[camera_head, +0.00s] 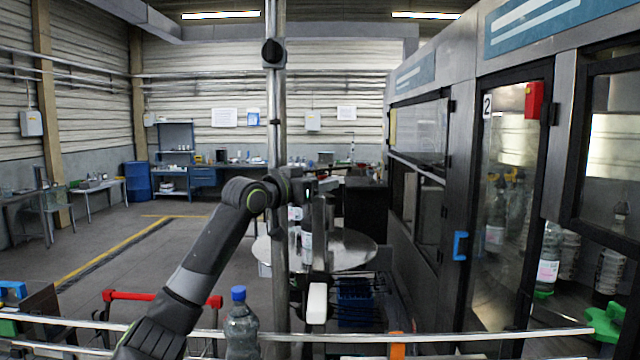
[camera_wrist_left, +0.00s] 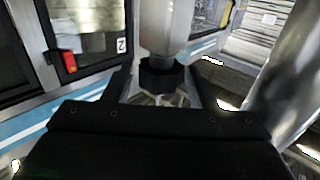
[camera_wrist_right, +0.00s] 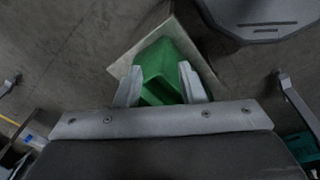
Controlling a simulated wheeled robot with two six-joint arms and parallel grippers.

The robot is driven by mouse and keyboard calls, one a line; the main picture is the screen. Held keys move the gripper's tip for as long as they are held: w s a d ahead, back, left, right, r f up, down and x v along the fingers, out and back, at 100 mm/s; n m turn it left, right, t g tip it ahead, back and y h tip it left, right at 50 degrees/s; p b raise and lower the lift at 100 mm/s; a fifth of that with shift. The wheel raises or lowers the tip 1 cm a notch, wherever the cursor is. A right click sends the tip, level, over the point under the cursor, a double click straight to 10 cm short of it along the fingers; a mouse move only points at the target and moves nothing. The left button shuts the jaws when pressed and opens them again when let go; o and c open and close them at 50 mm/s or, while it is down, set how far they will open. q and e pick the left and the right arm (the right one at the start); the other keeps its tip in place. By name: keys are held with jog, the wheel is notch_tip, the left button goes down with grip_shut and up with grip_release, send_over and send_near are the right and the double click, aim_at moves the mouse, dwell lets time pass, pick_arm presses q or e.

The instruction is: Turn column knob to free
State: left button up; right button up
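In the left wrist view a black knob-like collar (camera_wrist_left: 160,76) sits at the end of a grey post (camera_wrist_left: 165,25), between my left fingers. Gaps show on both sides of it, so my left gripper (camera_wrist_left: 160,92) is open around it without visible contact. In the head view my left gripper (camera_head: 322,188) is beside the tall metal column (camera_head: 278,110), at the top of a grey upright (camera_head: 318,240); its fingertips are hard to make out. Another black knob (camera_head: 273,53) sits high on the tall column. My right gripper (camera_wrist_right: 160,75) is open and seems empty; it shows only in its wrist view.
A round metal table (camera_head: 350,248) stands behind the left gripper. The glazed machine (camera_head: 465,150) fills the right side. A blue-capped bottle (camera_head: 240,325) stands near the front rail (camera_head: 450,337). A green block (camera_wrist_right: 160,70) appears beyond the right fingers.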

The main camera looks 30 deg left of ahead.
pick_arm(q)
jog(key=shift+s, duration=0.15)
jog(key=shift+c, duration=2.3)
jog(key=c, duration=0.3)
jog(key=shift+y, duration=0.3)
pick_arm(e)
jog(key=shift+a+f, duration=0.1)
jog(key=shift+a, duration=0.2)
